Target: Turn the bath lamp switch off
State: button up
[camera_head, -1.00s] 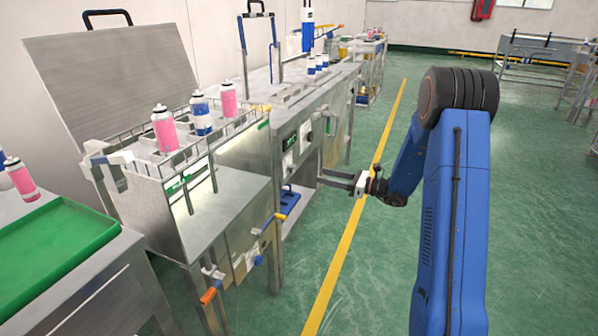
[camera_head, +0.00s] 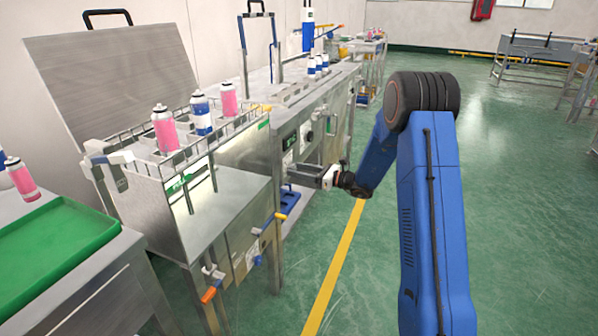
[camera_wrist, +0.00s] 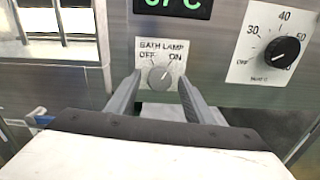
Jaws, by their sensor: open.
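The bath lamp switch (camera_wrist: 160,78) is a round grey knob on a white plate (camera_wrist: 148,52) marked BATH LAMP, OFF at left and ON at right. Its pointer appears to lean up and right, toward ON. My gripper (camera_wrist: 157,80) is open in the wrist view, one finger on each side of the knob. I cannot tell whether the fingers touch it. In the head view my gripper (camera_head: 300,170) reaches left to the steel machine's front panel, and the knob cannot be made out there.
A black dial (camera_wrist: 282,52) with a numbered scale sits right of the switch, and a green display (camera_wrist: 172,5) is above it. Cans, including a pink one (camera_head: 165,130), stand in the bath rack at left. A green tray (camera_head: 55,245) is at far left.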

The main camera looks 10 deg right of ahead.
jog(key=c, duration=1.1)
jog(key=shift+o, duration=0.2)
jog(key=n, duration=0.5)
jog(key=shift+n, duration=0.4)
jog(key=n, duration=0.5)
jog(key=shift+n, duration=0.7)
jog(key=o, duration=1.1)
jog(key=shift+c, duration=0.2)
